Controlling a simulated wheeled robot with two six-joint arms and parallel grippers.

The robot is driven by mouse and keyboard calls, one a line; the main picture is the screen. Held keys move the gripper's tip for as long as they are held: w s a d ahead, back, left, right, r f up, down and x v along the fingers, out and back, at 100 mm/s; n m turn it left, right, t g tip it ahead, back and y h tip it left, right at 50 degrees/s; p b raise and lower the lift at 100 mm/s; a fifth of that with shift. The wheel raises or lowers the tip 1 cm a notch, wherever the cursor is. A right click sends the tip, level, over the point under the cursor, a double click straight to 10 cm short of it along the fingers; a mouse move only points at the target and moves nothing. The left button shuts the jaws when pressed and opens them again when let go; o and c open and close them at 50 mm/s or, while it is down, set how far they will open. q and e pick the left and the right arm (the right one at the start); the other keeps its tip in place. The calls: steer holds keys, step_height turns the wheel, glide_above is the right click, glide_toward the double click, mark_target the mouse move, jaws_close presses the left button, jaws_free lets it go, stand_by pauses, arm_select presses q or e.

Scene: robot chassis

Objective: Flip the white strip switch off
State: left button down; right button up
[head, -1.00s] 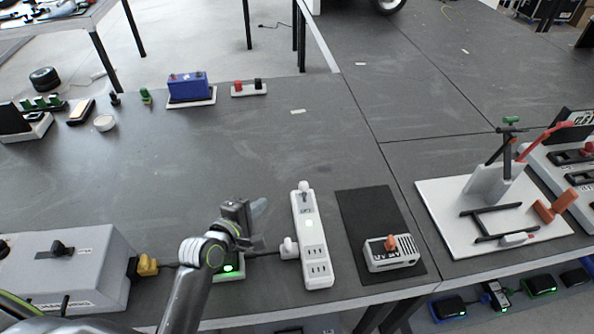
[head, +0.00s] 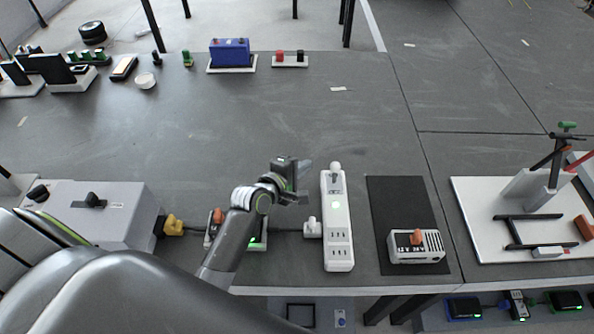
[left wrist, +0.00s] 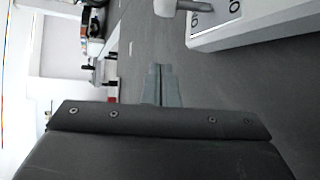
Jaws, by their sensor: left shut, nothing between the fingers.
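The white power strip (head: 338,242) lies on the dark table, lengthwise away from me. Its rocker switch (head: 335,178) is near the far end, and a small light (head: 337,205) glows below it. A white plug (head: 312,229) sits at its left side. My left gripper (head: 306,173) is shut and empty, just left of the strip's far end, seemingly apart from it. In the left wrist view its closed fingertips (left wrist: 161,82) point ahead, with part of the strip (left wrist: 218,28) at upper right. My right gripper is not in view.
A grey box (head: 125,222) with a yellow plug (head: 173,227) stands left. A black mat (head: 395,195) with a small white device (head: 417,250) lies right of the strip. A white board (head: 480,235) with a fixture is farther right.

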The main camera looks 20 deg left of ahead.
mark_target(335, 167)
arm_select(q)
steer(key=x, duration=0.4)
steer(key=shift+w+f, duration=0.1)
steer(key=shift+w, duration=0.1)
steer(key=d, duration=0.1)
steer(key=s+d+r+p, duration=0.1)
steer(key=shift+d, duration=0.3)
steer(key=shift+s+d+r+p, duration=0.15)
steer(key=shift+s+d+p, duration=0.15)
steer(key=shift+d+p, duration=0.1)
steer(key=shift+w, duration=0.1)
